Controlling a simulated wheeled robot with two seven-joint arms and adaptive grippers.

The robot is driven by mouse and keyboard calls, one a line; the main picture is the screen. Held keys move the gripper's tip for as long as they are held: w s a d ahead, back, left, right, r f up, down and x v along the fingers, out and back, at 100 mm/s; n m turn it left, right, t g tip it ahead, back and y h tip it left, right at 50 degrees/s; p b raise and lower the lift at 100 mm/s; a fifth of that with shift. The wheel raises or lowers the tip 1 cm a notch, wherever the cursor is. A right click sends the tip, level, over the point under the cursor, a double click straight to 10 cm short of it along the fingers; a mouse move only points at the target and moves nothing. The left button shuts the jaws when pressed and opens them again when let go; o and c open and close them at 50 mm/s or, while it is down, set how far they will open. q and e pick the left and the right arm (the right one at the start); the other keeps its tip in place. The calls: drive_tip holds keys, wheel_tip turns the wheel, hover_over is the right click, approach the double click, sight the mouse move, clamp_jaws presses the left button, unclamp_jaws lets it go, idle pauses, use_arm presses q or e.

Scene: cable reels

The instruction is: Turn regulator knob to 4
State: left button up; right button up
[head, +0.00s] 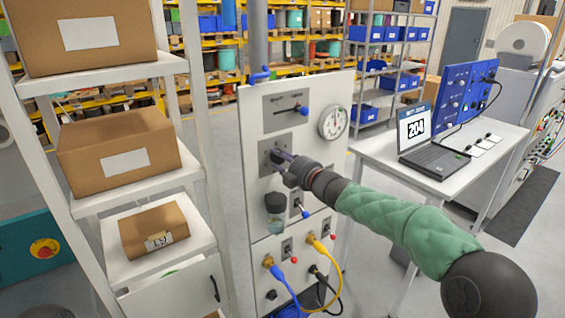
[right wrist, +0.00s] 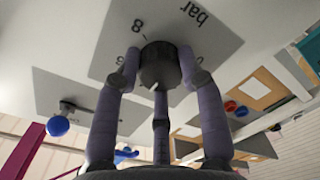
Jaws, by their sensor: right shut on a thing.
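The regulator knob (right wrist: 160,68) is a dark round knob on a grey plate (right wrist: 110,45) of the white panel (head: 255,220). In the right wrist view the plate's print "8" and "bar" appears rotated, and a small white mark shows on the knob's near edge. My right gripper (head: 280,158) is shut on the knob, its fingers around it; they also show in the right wrist view (right wrist: 160,85). In the head view the gripper hides most of the knob. The number the knob points to cannot be read. My left gripper is not in view.
A round gauge (head: 333,122) and a blue-tipped lever (head: 302,111) sit above my gripper. A clear bowl (head: 275,222), switches and blue and yellow cables (head: 320,250) are below. A shelf with boxes (head: 125,155) stands left; a table with a laptop (head: 433,160) stands right.

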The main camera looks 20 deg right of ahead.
idle(0.4)
drive_tip(key=o, duration=1.1)
drive_tip(key=shift+a, duration=0.1)
drive_tip(key=shift+o, duration=0.2)
drive_tip(key=shift+s, duration=0.1)
drive_tip(key=v, duration=1.1)
drive_tip(key=shift+s+d, duration=0.2)
drive_tip(key=shift+s, duration=0.2)
